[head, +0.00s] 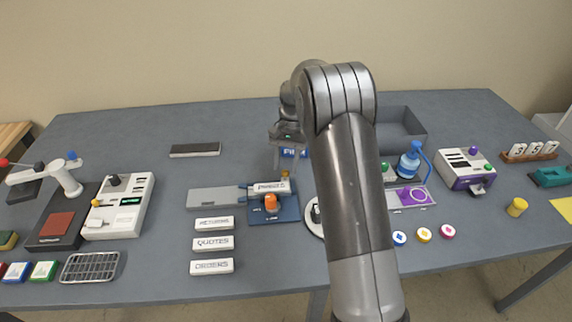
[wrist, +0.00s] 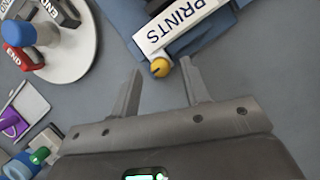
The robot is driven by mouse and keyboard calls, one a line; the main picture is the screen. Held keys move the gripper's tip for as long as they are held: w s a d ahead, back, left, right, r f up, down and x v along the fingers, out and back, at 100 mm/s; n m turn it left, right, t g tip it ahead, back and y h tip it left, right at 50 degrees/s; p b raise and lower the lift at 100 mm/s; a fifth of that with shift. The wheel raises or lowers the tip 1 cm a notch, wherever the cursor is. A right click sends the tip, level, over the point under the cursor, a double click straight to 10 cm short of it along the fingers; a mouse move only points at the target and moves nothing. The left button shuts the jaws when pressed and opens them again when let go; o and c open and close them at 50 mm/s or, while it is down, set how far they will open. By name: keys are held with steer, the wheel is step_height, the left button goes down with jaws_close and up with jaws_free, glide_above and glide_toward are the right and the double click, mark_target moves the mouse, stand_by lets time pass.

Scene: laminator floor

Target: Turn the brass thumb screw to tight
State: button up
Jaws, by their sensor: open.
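The brass thumb screw (wrist: 160,68) is a small round yellow knob with a dark mark on its face, at the edge of the blue fixture that carries a white PRINTS plate (wrist: 180,22) in the wrist view. In the head view the screw (head: 285,174) shows as a small gold spot behind the plate (head: 270,187). My gripper (wrist: 161,66) is open, with one fingertip on each side of the screw in the wrist view. The head view shows my gripper (head: 286,142) above the fixture, partly hidden.
A round white stand (wrist: 62,40) with red and blue parts is left of my gripper in the wrist view. White plates marked RETURNS (head: 214,223), QUOTES (head: 213,243) and ORDERS (head: 212,266) lie in front of the fixture. A grey bin (head: 420,128) stands behind my arm.

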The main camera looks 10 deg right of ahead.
steer(key=shift+s+f, duration=0.15)
steer(key=shift+f, duration=0.15)
steer(key=shift+c, duration=0.4)
jaws_close()
